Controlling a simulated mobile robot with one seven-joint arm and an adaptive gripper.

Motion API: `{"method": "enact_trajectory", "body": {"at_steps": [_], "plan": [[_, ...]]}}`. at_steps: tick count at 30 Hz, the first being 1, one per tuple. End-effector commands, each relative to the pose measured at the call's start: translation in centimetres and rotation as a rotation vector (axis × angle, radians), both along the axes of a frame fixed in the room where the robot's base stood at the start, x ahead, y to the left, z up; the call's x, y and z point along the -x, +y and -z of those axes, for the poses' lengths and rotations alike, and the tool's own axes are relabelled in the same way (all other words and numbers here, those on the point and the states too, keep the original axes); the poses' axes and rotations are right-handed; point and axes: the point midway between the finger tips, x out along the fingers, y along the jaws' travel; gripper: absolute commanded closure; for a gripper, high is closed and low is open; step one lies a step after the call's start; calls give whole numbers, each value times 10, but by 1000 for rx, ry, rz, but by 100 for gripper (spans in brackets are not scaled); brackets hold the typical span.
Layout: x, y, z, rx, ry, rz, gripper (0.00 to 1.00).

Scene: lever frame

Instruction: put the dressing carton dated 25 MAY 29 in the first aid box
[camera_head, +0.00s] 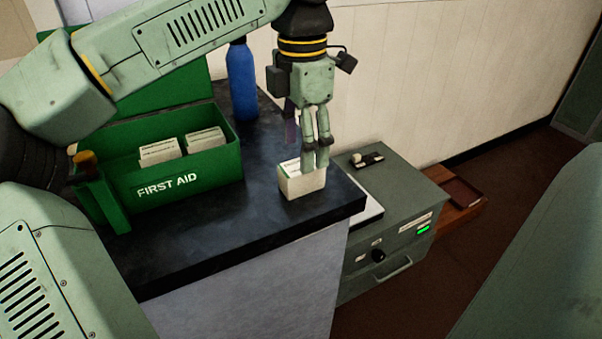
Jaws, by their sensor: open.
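The green first aid box (187,185) stands open on the dark counter, its lid raised at the back. Two white cartons, a left one (158,152) and a right one (205,141), stand inside it. Another white carton (302,186) sits on the counter to the right of the box, near the counter's front right corner. My gripper (315,165) points down at this carton, its fingertips overlapping the carton's top in the picture. It is open; whether the fingers touch the carton I cannot tell. No date is readable on any carton.
A blue bottle (241,80) stands behind the box. A dark-topped object with a brownish cap (86,158) is at the box's left end. A grey-green cabinet (385,250) stands beyond the counter's right edge. The counter between box and carton is clear.

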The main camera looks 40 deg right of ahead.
Motion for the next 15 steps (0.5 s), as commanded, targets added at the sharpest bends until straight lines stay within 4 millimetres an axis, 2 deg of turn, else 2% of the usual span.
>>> {"method": "enact_trajectory", "body": {"at_steps": [9,15], "plan": [[1,1,42,-1,2,1,42],[1,1,49,1,0,0,42]]}}
